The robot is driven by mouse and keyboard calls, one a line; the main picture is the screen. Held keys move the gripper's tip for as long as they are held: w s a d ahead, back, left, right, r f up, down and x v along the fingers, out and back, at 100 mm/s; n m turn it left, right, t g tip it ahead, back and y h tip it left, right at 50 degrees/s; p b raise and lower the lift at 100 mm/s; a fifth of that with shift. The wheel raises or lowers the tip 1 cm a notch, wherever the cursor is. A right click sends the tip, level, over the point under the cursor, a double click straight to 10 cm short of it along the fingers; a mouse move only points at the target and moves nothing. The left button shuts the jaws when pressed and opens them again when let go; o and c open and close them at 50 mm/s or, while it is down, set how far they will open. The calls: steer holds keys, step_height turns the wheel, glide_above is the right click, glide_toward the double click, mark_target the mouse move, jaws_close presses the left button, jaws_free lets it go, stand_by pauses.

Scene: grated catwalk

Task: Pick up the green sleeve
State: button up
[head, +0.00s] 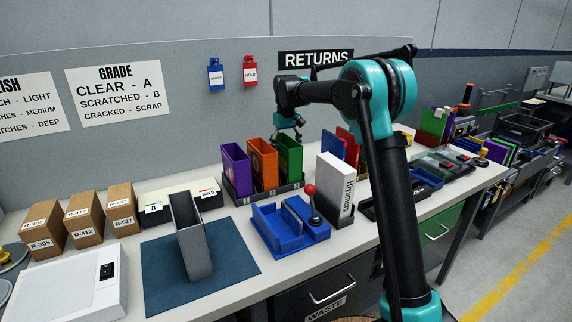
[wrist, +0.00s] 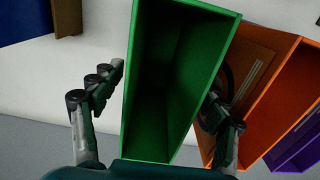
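The green sleeve (head: 290,155) stands upright at the right end of a dark rack (head: 240,195), beside the orange sleeve (head: 263,160) and the purple sleeve (head: 236,168). My gripper (head: 291,128) is over its top, pointing down. In the wrist view the green sleeve (wrist: 165,85), open-topped and empty-looking, lies between the two fingers of my gripper (wrist: 162,95). The left finger shows a narrow gap to its wall. The right finger is between the green and orange sleeves; whether it touches is unclear. The orange sleeve (wrist: 270,95) and purple sleeve (wrist: 298,145) are on the right.
A white box (head: 335,188) and a blue fixture with a red-knobbed lever (head: 312,215) stand in front and to the right of the rack. A grey sleeve (head: 190,235) leans on a blue mat (head: 235,262). Red and blue sleeves (head: 345,143) stand behind the white box.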

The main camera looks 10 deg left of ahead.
steer(key=c, duration=1)
steer(key=shift+r, duration=0.15)
